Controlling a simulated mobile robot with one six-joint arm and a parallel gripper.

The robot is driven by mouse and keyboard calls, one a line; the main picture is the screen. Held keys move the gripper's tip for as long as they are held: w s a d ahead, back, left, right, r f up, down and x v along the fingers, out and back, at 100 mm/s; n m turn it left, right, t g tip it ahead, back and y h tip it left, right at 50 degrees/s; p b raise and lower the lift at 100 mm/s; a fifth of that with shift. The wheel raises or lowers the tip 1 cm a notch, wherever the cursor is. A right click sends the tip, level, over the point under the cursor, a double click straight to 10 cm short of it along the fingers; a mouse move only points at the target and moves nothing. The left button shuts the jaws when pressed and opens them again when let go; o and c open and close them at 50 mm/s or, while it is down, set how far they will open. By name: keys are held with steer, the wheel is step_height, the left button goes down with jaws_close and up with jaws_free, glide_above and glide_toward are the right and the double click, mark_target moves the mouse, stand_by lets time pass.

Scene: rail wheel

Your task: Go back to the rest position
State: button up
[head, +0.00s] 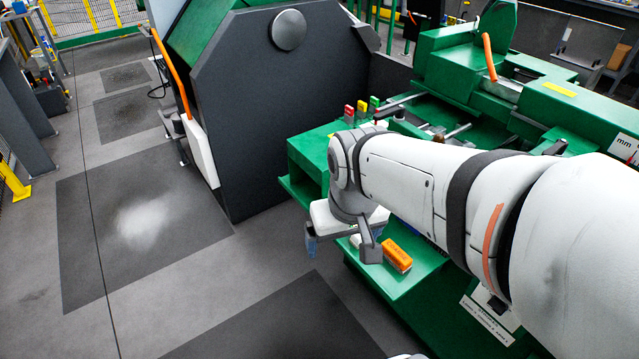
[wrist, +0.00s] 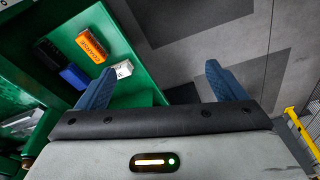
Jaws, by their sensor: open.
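My gripper (head: 341,243) hangs at the end of my white arm, beside the front left edge of the green machine (head: 408,290). In the wrist view my gripper (wrist: 158,88) has its two blue fingers wide apart, with nothing between them. An orange block (head: 397,255) lies on the green ledge just right of the gripper in the head view. The orange block (wrist: 93,45) also shows in the wrist view with dark lettering, apart from the fingers. My arm hides part of the machine behind it.
In the wrist view a white block (wrist: 122,69), a blue block (wrist: 75,76) and a black block (wrist: 47,53) lie near the orange one. A large dark panel (head: 290,110) stands behind the gripper. The grey floor (head: 245,265) at the left is clear.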

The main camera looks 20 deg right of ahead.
steer(key=shift+s+d, duration=0.15)
steer(key=shift+s, duration=0.4)
steer(key=r+p, duration=0.4)
steer(key=shift+s+r, duration=0.2)
steer(key=shift+r, duration=0.05)
stand_by(0.5)
